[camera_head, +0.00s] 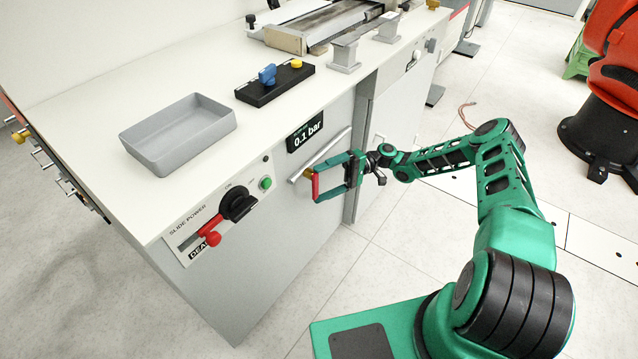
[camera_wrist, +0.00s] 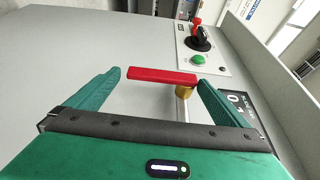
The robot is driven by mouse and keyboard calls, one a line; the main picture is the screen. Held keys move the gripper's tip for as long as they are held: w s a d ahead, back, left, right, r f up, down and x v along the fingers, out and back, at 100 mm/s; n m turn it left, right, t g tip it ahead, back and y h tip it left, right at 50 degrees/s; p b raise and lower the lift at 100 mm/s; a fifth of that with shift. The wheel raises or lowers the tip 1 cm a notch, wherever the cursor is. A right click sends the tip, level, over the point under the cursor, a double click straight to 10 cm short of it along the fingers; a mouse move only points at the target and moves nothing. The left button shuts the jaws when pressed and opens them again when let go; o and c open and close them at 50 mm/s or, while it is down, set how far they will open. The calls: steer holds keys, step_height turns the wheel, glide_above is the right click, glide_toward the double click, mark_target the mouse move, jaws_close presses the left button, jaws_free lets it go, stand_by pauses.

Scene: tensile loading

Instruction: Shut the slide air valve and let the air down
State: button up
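The slide air valve has a red lever (camera_head: 316,186) and a brass body (camera_head: 308,172) on a thin metal pipe on the cabinet front. The red lever also shows in the wrist view (camera_wrist: 150,75), with the brass body (camera_wrist: 184,91) under its right end. The lever lies crosswise to the pipe. The display (camera_head: 305,135) above reads 0.1 bar. My gripper (camera_head: 321,182) is open around the valve. In the wrist view its two fingers (camera_wrist: 160,78) stand at either end of the lever; I cannot tell whether either touches it.
A slide power panel with a black and red rotary switch (camera_head: 238,205) and a green button (camera_head: 266,183) sits left of the valve. A grey tray (camera_head: 178,133) and a black block with blue and yellow knobs (camera_head: 274,86) rest on the bench top. Floor at right is mostly open.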

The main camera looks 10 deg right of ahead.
steer(key=v, duration=1.1)
stand_by(0.3)
steer(key=s+a+r+g+h, duration=0.2)
steer(key=s+a+r+h, duration=0.1)
steer(key=s+r+h, duration=0.5)
steer(key=s+d+r+m+t+h, duration=0.1)
steer(key=s+d+r+m+h, duration=0.15)
steer(key=s+d+r, duration=0.35)
steer(key=s+d+r+m+t+h, duration=0.2)
steer(key=s+d+r+h, duration=0.15)
steer(key=r, duration=0.35)
steer(key=s+d+r+m+t+h, duration=0.1)
steer(key=s+d+r, duration=0.1)
steer(key=s, duration=0.5)
steer(key=s+d+r+m+t+h, duration=0.1)
steer(key=s+d+r+m+t, duration=0.1)
steer(key=s, duration=0.6)
steer(key=s+d+r+m+t+h, duration=0.1)
steer(key=s+d+r+m+t, duration=0.1)
steer(key=s+r, duration=0.3)
steer(key=s+d, duration=0.1)
steer(key=s, duration=0.2)
steer(key=shift+d+r, duration=0.15)
steer(key=shift+d, duration=0.05)
